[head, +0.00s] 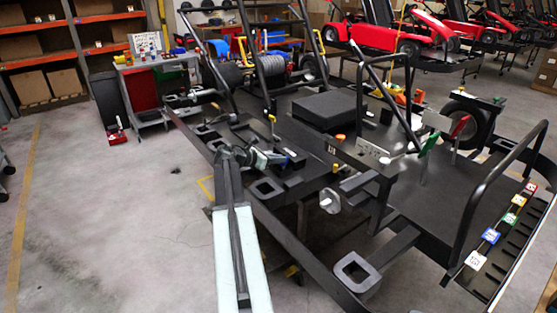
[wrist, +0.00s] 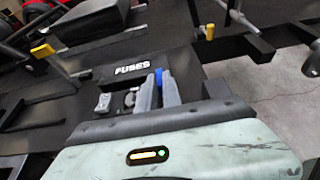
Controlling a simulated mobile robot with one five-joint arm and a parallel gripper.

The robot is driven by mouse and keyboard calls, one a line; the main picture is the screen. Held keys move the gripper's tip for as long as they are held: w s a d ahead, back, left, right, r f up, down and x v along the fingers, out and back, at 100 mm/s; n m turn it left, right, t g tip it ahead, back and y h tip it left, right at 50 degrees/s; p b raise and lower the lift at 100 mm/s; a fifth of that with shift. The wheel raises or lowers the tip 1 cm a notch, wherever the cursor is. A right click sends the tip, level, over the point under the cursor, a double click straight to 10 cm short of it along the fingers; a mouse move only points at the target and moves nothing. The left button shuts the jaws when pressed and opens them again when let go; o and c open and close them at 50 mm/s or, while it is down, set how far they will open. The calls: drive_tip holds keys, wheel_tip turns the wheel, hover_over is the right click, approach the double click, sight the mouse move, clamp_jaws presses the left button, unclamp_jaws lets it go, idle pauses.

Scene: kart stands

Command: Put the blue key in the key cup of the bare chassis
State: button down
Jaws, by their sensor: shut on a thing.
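My gripper (head: 276,158) is over the black bare chassis (head: 452,195), near the middle of its left side. In the wrist view, my gripper's grey fingers (wrist: 158,90) are shut on the blue key (wrist: 158,76); only a small blue part shows between the tips. In the head view, the key is a small dark-blue spot that I cannot separate clearly from the fingers. A black panel marked FUSES (wrist: 131,68) lies just beyond and left of the fingertips. I cannot make out for certain which part is the key cup.
Yellow-topped posts stand on the chassis, one left (wrist: 41,50) and one right (wrist: 209,31) of my gripper. A black box (head: 325,110) and upright tubes rise behind. A rail with coloured tags (head: 491,236) is at the right.

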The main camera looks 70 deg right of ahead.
drive_tip(key=c, duration=1.5)
unclamp_jaws()
drive_tip(key=shift+o, duration=0.2)
drive_tip(key=shift+a, duration=0.1)
drive_tip(key=p+v, duration=0.3)
drive_tip(key=v, duration=0.4)
drive_tip(key=shift+w+a+r, duration=0.2)
drive_tip(key=shift+a, duration=0.05)
